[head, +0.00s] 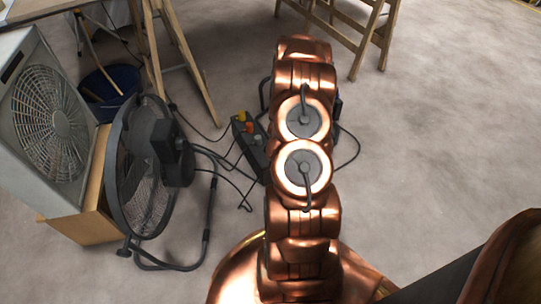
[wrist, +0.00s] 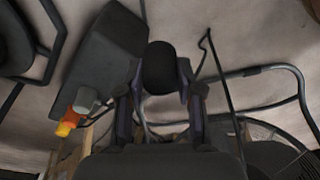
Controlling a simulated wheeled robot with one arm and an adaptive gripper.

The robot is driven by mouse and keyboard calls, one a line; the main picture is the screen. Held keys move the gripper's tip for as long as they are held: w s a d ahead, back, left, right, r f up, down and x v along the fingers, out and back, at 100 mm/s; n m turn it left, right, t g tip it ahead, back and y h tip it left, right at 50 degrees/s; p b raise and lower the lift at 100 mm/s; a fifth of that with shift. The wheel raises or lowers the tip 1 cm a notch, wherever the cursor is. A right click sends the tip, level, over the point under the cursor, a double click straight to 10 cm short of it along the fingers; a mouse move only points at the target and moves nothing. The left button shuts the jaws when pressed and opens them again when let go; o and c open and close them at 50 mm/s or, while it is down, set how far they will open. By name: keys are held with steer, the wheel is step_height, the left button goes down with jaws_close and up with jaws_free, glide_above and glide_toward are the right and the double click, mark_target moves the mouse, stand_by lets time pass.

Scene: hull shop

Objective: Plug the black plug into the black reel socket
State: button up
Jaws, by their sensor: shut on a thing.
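In the wrist view my gripper (wrist: 162,100) is shut on the black plug (wrist: 160,66), whose dark rounded body shows between the two fingers. A black tube frame with a dark round part (wrist: 42,50), likely the reel's stand, is at the upper left of the wrist view. The reel's socket face cannot be made out. My arm hides the gripper and plug in the head view.
A black socket block (head: 252,146) with orange and yellow plugs lies left of my arm; it also shows close beside the gripper in the wrist view (wrist: 105,50). A black fan (head: 140,170), box fan (head: 48,120), blue bucket (head: 108,92) and loose cables are at left. The right floor is clear.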

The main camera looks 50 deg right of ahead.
steer(key=shift+s+a+r+p, duration=0.1)
steer(key=shift+s+a+p, duration=0.05)
steer(key=shift+s+a, duration=0.55)
steer(key=shift+s+a+r+p, duration=0.1)
steer(key=shift+s+a+p, duration=0.2)
steer(key=shift+s, duration=0.55)
steer(key=shift+s+a+r+p, duration=0.1)
steer(key=shift+s+a, duration=0.5)
steer(key=shift+s, duration=0.2)
